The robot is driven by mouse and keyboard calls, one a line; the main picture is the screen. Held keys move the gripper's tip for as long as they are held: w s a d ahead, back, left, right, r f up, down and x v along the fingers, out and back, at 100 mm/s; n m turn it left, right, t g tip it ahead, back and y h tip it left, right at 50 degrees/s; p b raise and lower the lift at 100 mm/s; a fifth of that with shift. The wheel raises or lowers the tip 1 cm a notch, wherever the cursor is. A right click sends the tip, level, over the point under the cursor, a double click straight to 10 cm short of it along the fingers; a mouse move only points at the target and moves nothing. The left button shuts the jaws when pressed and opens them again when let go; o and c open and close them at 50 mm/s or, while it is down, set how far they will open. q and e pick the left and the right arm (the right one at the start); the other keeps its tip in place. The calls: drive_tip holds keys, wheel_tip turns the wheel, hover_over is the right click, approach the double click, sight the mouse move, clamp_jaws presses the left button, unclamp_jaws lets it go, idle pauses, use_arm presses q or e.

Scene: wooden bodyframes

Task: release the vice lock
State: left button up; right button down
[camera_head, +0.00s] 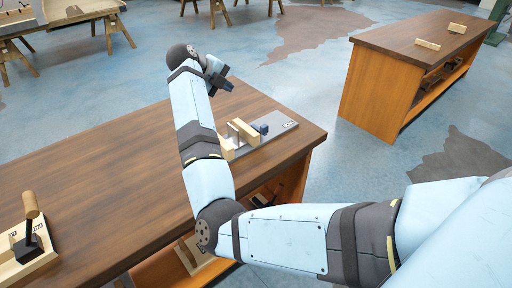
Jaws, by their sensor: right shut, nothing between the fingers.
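A lever with a wooden handle (30,205) and a black base stands upright on a pale wooden board at the near left of the workbench. A grey metal plate (280,124) with upright pale wooden blocks (244,131) and a small dark blue part (262,129) lies near the bench's right end. I cannot tell for sure which of these is the vice lock. My right gripper (222,85) is shut and empty, above the far edge of the bench, apart from both fixtures. My right forearm hides part of the blocks and plate. My left gripper is not in view.
The dark brown workbench (95,170) is clear between the two fixtures. A lower shelf holds some items under its right end. A second bench (385,50) with two small wooden blocks stands at the back right. Open floor lies between the benches.

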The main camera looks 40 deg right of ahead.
use_arm(q)
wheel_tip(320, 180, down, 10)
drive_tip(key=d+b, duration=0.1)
drive_tip(key=b, duration=1.2)
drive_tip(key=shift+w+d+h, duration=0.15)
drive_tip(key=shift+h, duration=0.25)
use_arm(e)
drive_tip(key=shift+s+f, duration=0.15)
drive_tip(key=shift+f, duration=7.55)
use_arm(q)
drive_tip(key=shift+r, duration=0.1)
